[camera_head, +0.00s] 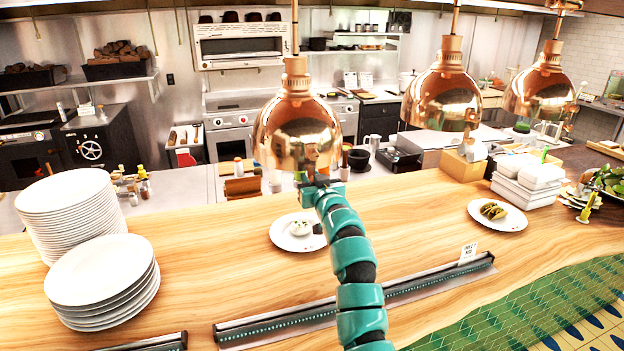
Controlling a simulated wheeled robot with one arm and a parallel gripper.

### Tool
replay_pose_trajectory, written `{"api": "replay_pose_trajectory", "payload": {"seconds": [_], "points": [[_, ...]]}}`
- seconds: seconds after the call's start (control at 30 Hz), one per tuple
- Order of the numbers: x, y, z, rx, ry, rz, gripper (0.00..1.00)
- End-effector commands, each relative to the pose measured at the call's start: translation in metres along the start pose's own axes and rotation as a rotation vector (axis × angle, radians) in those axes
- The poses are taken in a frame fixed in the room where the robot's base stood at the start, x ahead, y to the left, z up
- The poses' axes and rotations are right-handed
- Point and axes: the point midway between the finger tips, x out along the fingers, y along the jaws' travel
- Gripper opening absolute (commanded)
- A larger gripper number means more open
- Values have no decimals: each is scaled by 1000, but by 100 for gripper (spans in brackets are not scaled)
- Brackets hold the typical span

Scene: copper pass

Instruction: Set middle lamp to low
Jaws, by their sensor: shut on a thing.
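Three copper heat lamps hang over the wooden counter: a left lamp (297,130), a middle lamp (441,97) and a right lamp (540,93). My gripper (320,181) is at the lower rim of the left lamp as seen here, not at the one in the middle of the picture. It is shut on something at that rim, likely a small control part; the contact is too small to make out. A small part hangs at the lower right of the middle lamp. Its setting cannot be read.
Plate stacks (102,281) stand at the left. A plate of tacos (497,214) and white containers (527,184) stand at the right. A long metal rail (420,287) runs along the counter front.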

Motion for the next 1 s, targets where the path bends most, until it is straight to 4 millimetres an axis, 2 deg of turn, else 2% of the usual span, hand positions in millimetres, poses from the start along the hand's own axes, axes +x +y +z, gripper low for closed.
{"api": "replay_pose_trajectory", "payload": {"seconds": [0.03,0.13,0.53,0.57,0.67,1.0], "points": [[0,0,18,0,-4,-1,0],[0,-1,27,0,-4,-2,0],[0,-1,31,0,-8,-2,0],[0,-1,32,0,-8,-2,28],[0,-1,31,0,-7,-2,46],[-1,0,28,0,0,0,46]]}}
